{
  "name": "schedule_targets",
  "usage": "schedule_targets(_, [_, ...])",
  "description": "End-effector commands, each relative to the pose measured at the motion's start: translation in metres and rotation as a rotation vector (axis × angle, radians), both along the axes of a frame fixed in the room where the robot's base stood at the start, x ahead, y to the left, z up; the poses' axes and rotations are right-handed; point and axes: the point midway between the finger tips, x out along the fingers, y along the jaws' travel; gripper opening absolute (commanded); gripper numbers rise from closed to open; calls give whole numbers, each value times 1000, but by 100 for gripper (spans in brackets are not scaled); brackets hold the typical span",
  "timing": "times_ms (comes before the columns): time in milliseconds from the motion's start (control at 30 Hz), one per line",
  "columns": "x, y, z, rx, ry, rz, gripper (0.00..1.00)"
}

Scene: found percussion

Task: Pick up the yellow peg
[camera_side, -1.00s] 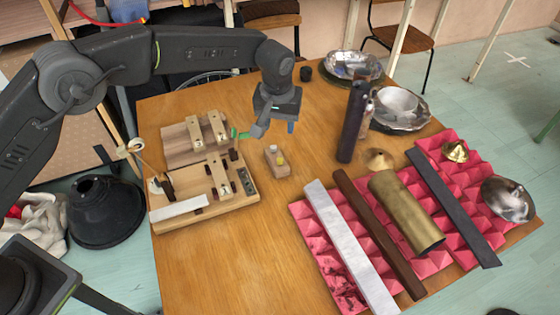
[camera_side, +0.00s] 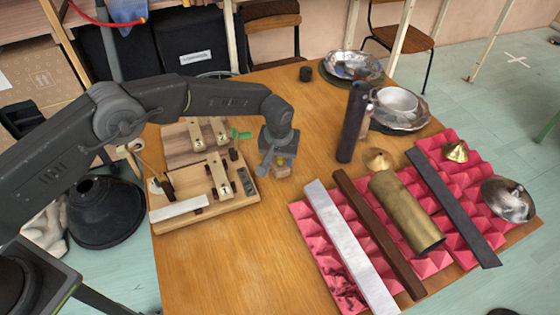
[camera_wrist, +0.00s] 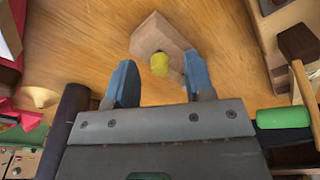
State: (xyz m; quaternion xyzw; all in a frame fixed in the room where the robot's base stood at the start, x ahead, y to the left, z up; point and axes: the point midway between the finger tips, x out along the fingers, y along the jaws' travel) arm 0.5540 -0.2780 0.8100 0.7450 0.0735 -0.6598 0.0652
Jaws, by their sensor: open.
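The yellow peg (camera_wrist: 159,64) stands on a small wooden block (camera_wrist: 160,37) on the table, ahead of and between my fingertips in the wrist view. My gripper (camera_wrist: 155,82) is open, with its two blue fingers apart and nothing between them at the near end. In the side view my gripper (camera_side: 278,164) is low over the block and hides most of it. A bit of the peg (camera_side: 281,161) shows near the fingers. I cannot tell from these views whether the fingers reach down beside the peg.
A wooden instrument with bars (camera_side: 205,190) stands close left. A dark upright cylinder (camera_side: 353,122) is to the right, with metal bowls (camera_side: 398,101) behind. Pink foam (camera_side: 440,262) with bars and a brass tube (camera_side: 405,213) lies front right. The table's front middle is clear.

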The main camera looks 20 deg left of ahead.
Motion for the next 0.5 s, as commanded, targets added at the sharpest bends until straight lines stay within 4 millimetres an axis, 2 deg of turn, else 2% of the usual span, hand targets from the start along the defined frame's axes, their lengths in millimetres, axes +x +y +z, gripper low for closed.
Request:
schedule_targets(100, [1,1,-8,0,-1,0,48])
schedule_targets(333, [1,1,-9,0,-1,0,48])
schedule_targets(500, [1,1,-8,0,0,0,31])
